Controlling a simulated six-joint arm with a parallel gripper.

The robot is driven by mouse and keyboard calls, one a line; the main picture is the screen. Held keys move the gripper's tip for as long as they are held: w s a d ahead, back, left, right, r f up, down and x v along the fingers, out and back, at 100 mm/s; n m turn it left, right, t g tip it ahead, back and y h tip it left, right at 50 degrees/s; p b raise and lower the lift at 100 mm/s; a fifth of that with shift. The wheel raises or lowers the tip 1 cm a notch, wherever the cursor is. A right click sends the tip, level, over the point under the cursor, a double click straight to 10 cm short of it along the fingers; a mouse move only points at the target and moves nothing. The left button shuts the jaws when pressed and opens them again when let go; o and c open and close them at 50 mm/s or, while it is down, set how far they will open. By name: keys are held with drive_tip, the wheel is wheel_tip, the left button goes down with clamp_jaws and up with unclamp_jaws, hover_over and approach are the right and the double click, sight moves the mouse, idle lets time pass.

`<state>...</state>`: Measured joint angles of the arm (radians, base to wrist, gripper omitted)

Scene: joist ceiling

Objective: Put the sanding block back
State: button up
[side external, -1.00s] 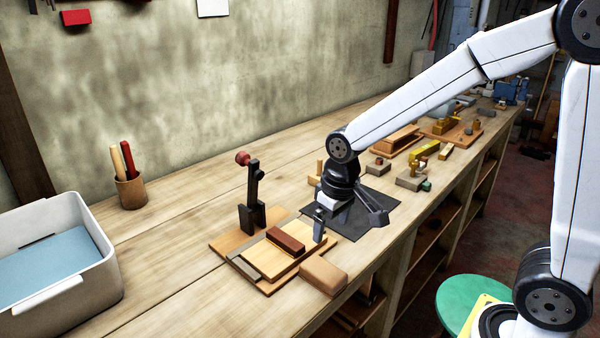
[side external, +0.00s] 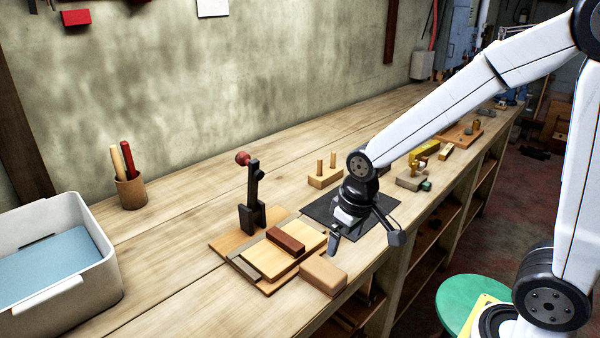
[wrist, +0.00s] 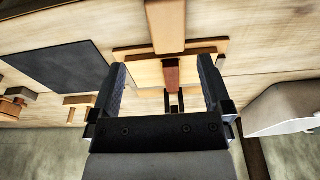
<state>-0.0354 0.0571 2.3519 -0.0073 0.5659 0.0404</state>
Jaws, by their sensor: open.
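A tan block with rounded edges (side external: 323,273), which looks like the sanding block, lies at the bench's front edge against the corner of a clamp board (side external: 224,246). It also shows at the top of the wrist view (wrist: 165,25). My gripper (side external: 365,240) is open and empty, above the front part of a dark flat mat (side external: 318,208), to the right of the tan block. In the wrist view my fingers (wrist: 161,72) are spread, with nothing between them. A reddish-brown block (side external: 286,240) lies on a pale panel on the clamp board.
A black upright clamp with a red knob (side external: 243,158) stands at the back of the clamp board. A peg block (side external: 325,178) is behind the mat. A grey bin (side external: 60,285) and a pencil cup (side external: 131,191) are on the left. Several tools lie farther right.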

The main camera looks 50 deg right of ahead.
drive_tip(key=shift+t, duration=0.3)
drive_tip(key=s+f, duration=0.2)
drive_tip(key=s, duration=0.1)
drive_tip(key=s+d+f, duration=0.1)
drive_tip(key=shift+s, duration=0.3)
